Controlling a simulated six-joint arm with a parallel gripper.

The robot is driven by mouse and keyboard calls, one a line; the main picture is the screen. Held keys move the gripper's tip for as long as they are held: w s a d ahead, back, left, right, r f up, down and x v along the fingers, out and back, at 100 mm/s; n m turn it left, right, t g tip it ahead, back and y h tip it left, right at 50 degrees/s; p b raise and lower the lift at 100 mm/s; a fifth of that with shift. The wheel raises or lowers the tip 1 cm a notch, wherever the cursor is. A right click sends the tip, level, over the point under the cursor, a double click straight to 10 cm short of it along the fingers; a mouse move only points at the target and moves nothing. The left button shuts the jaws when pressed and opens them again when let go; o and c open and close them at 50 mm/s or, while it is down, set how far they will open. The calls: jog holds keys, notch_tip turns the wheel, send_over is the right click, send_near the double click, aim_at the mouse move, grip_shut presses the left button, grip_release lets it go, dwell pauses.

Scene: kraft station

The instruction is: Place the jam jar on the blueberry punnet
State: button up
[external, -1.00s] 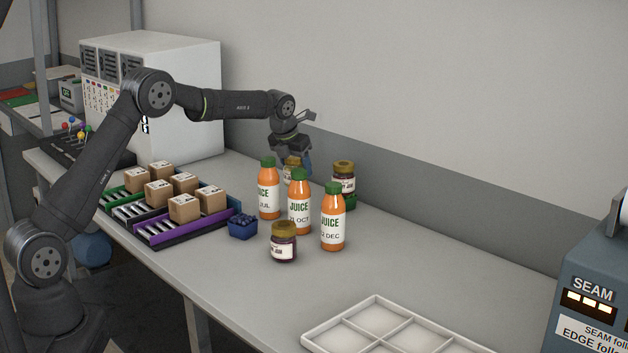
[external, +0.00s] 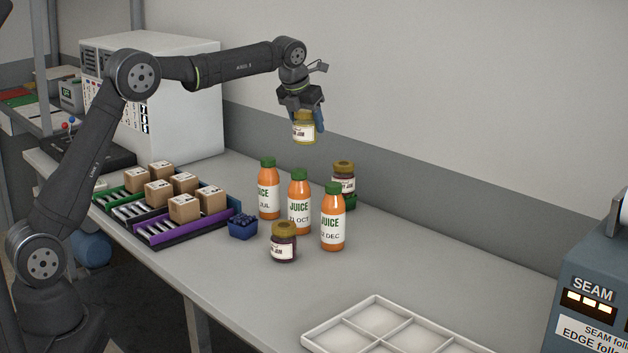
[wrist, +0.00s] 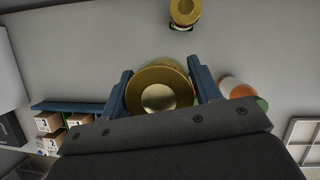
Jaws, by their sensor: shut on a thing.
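My gripper (external: 303,108) is shut on a jam jar (external: 304,132) with a gold lid and pale yellow contents, held upright in the air above the back of the bench. In the wrist view, the jar's gold lid (wrist: 160,92) sits between the two blue fingers. The blueberry punnet (external: 242,228), small and blue with dark berries, stands on the bench beside the purple lane, lower and to the left of my gripper. A dark jam jar (external: 284,243) stands at the front. Another dark jam jar (external: 343,176) stands at the back right, apparently on a green container (external: 351,202).
Several orange juice bottles (external: 299,203) with green caps stand between my gripper and the front jar. Cartons (external: 185,208) sit on roller lanes at left. A white divided tray (external: 330,325) lies at the front right. The bench right of the bottles is clear.

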jog(key=s+a+n, duration=0.1)
jog(key=s+a, duration=0.3)
jog(key=s, duration=0.4)
jog(key=s+a+n+y, duration=0.1)
jog(key=s+a+n, duration=0.1)
jog(key=s+a, duration=0.4)
jog(key=s+a+n, duration=0.1)
jog(key=s+a, duration=0.2)
jog(key=s, duration=0.6)
send_over(244, 217)
notch_tip(244, 217, down, 12)
jog(key=shift+s, duration=0.1)
jog(key=shift+f, duration=1.95)
jog(key=shift+f, duration=0.1)
jog(key=o, duration=1.2)
jog(key=shift+o, duration=0.2)
